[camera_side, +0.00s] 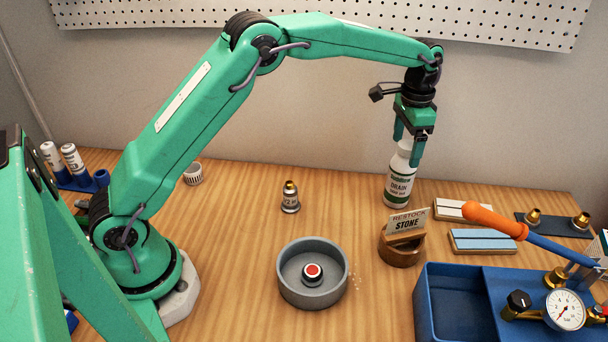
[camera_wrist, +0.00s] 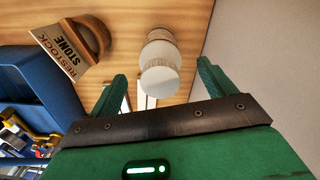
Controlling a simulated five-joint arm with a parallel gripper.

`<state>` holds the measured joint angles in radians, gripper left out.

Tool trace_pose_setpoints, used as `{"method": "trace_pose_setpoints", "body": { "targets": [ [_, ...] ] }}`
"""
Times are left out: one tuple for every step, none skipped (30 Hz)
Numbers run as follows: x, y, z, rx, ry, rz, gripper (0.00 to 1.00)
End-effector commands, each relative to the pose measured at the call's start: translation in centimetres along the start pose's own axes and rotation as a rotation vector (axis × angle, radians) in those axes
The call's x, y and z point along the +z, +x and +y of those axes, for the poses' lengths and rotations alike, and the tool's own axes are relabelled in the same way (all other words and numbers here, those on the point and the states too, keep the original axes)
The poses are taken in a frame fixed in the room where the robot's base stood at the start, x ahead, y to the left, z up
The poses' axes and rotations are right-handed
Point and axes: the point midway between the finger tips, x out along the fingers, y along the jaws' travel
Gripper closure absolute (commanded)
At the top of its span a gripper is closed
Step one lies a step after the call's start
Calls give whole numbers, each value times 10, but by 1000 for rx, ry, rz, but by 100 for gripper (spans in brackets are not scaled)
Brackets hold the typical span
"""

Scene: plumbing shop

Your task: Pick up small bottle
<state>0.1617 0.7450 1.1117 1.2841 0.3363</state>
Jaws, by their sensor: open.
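A small white bottle (camera_side: 399,178) with a green label reading "DRAIN" stands upright on the wooden table at the back, right of centre. My gripper (camera_side: 408,150) is above it, pointing down, with its green fingers on either side of the bottle's top. In the wrist view the bottle's white cap (camera_wrist: 160,80) lies between and slightly beyond the open fingertips of my gripper (camera_wrist: 163,85). A gap shows on both sides of the cap, so I see no contact there.
A wooden holder (camera_side: 401,251) with a "RESTOCK STONE" card stands in front of the bottle. Right are light blocks (camera_side: 481,241), a blue tray (camera_side: 425,305) and an orange-handled tool (camera_side: 495,221). A grey bowl (camera_side: 333,296) and brass fitting (camera_side: 290,199) stand left.

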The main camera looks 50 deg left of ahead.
Motion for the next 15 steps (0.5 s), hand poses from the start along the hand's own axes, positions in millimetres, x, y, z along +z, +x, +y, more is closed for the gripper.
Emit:
{"method": "trace_pose_setpoints", "body": {
  "targets": [
    [0,6,1,1,0,-3,18],
    [0,10,1,2,0,-4,18],
    [0,14,1,1,0,-4,18],
    [-1,18,1,1,0,-3,18],
    [-1,21,1,1,0,-3,18],
    [-1,26,1,1,0,-3,18],
    [-1,29,1,1,0,-3,18],
    [-1,32,1,1,0,-3,18],
    [-1,36,1,1,0,-3,18],
    [-1,38,1,1,0,-3,18],
    [-1,40,1,1,0,-2,18],
    [-1,42,1,0,0,-1,18],
    [-1,42,1,0,0,-1,18],
    [-1,43,1,0,0,-1,18],
    [-1,43,1,0,0,0,18]
  ]
}}
